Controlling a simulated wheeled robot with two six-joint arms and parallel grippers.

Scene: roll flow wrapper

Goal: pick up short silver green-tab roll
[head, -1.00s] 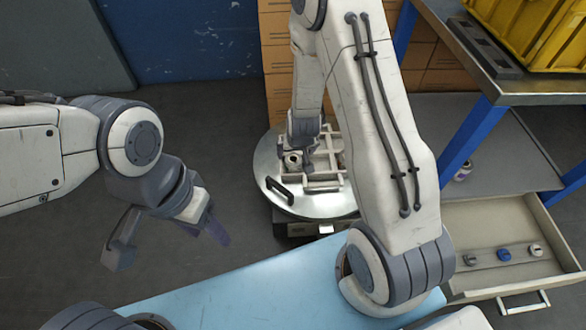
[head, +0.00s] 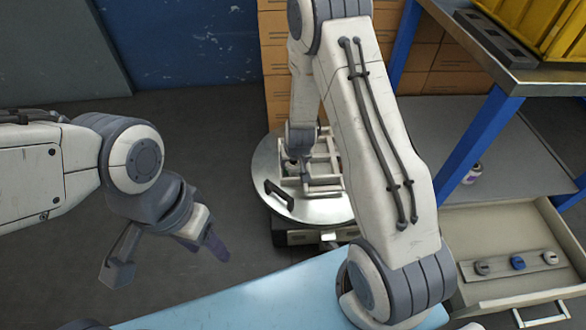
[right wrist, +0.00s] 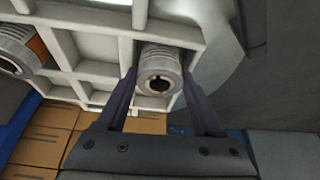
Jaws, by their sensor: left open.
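A silver-grey roll (right wrist: 160,72) with a dark core hole stands in a compartment of the pale divided rack (right wrist: 85,45) in the right wrist view. No green tab shows on it. My right gripper (right wrist: 160,95) has one finger on each side of this roll, with narrow gaps, and looks open. In the head view my right gripper (head: 302,165) reaches down into the rack (head: 322,175) and mostly hides the roll. My left gripper (head: 165,258) is open and empty in the air, left of the rack.
The rack sits on a round metal plate (head: 270,160) with a dark handle (head: 279,194). Another ribbed roll (right wrist: 14,50) stands in a separate compartment. An open drawer (head: 490,222) holds several small parts at right. A blue-legged bench (head: 480,130) and a light-blue surface (head: 240,292) are nearby.

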